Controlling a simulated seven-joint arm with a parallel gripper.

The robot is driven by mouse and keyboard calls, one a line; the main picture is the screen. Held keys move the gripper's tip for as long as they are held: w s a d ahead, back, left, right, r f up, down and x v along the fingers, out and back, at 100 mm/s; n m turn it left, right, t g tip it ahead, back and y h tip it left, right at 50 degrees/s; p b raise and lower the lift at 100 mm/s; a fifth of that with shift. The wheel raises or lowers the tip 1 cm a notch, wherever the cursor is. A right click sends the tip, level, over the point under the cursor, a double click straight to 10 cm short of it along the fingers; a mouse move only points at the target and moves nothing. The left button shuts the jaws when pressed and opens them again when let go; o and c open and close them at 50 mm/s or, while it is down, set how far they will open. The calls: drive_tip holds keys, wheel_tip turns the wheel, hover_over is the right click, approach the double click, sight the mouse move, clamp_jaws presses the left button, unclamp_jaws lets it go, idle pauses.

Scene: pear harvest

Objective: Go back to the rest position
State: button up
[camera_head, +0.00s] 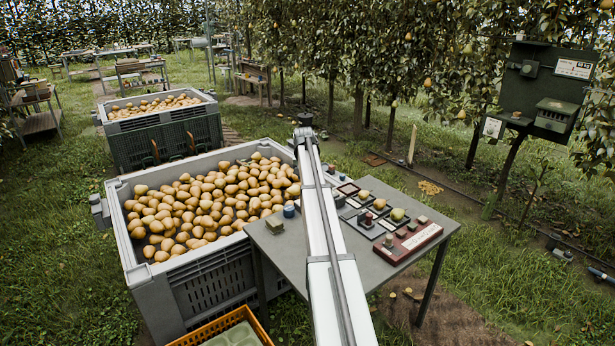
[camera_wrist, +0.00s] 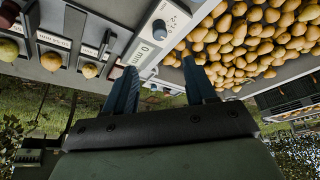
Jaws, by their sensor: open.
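My gripper (camera_wrist: 160,78) shows in the wrist view with its two dark blue fingers spread apart and nothing between them. A pale device with a round dial and a "0 mm" label (camera_wrist: 160,30) lies just beyond the fingertips; I cannot tell the exact gap. In the head view my arm stretches forward over the grey table (camera_head: 272,262), and the fingers are not visible there. The table carries trays with several pears (camera_head: 397,214), which show at the left of the wrist view (camera_wrist: 50,62).
A large grey bin (camera_head: 150,285) full of pears stands against the table's left side. A second pear bin (camera_head: 165,130) is behind it. An orange crate (camera_head: 222,328) sits at the front. A control box on a post (camera_head: 545,90) stands right, with trees behind.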

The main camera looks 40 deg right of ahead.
idle(0.3)
